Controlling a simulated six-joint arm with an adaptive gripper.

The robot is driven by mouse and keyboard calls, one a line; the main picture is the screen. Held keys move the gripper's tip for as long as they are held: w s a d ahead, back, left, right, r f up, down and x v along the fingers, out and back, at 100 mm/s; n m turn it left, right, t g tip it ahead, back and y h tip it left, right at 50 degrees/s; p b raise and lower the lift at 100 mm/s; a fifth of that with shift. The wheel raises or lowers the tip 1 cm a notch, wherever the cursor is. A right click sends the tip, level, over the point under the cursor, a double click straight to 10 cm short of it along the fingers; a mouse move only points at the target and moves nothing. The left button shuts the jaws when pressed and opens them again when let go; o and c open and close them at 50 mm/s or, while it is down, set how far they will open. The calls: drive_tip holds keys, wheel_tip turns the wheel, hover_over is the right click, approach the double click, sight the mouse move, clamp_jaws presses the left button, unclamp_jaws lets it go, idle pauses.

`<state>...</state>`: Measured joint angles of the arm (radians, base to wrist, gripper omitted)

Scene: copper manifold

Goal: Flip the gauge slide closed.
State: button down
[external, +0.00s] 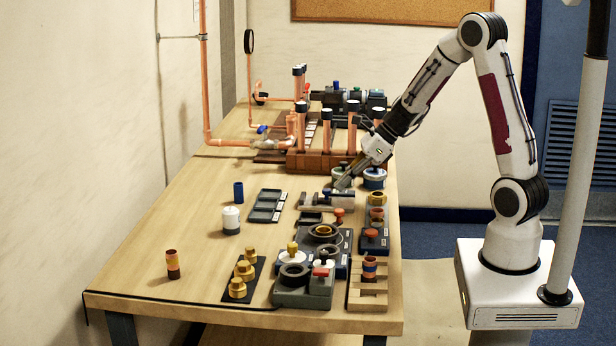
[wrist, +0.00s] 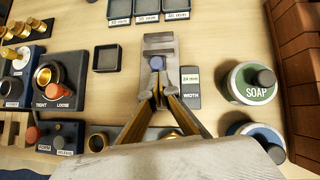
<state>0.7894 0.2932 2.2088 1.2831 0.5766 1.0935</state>
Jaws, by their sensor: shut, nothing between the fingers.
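The gauge slide is a grey metal block on a flat gauge (wrist: 158,42), beside a dark plate labelled WIDTH (wrist: 190,88). In the external view the gauge (external: 318,200) lies in the middle of the table. My gripper also shows in the external view (external: 341,186), and my fingers hide part of the gauge.
A SOAP jar (wrist: 251,83) and a blue-lidded jar (wrist: 256,140) stand to the right in the wrist view. An empty square tray (wrist: 107,58) and the TIGHT/LOOSE fixture (wrist: 56,80) are to the left. Upright copper pipes (external: 327,130) stand in a rack behind.

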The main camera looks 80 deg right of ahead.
drive_tip(key=s, duration=0.2)
drive_tip(key=r, duration=0.1)
drive_tip(key=shift+s+d, duration=0.25)
drive_tip(key=shift+s, duration=0.15)
drive_tip(key=a+v, duration=0.1)
drive_tip(key=v, duration=0.8)
drive_tip(key=shift+d, duration=0.5)
drive_tip(key=shift+r, duration=0.1)
drive_tip(key=s+a+f+n+g, duration=0.15)
drive_tip(key=s+a+n, duration=0.3)
drive_tip(key=n, duration=0.45)
drive_tip(key=s+a+n+g, duration=0.3)
drive_tip(key=a+n, duration=0.3)
drive_tip(key=n, duration=0.2)
drive_tip(key=s+a+r+n+t, duration=0.1)
drive_tip(key=s+a+r+n, duration=0.1)
drive_tip(key=a+n, duration=0.5)
drive_tip(key=s+a+r+n+t+h, duration=0.1)
drive_tip(key=s+a+r+n, duration=0.2)
drive_tip(key=a+r+n, duration=0.2)
drive_tip(key=shift+s+a+r+n, duration=0.2)
drive_tip(key=shift+a+r+n, duration=0.15)
drive_tip(key=shift+a+n, duration=1.8)
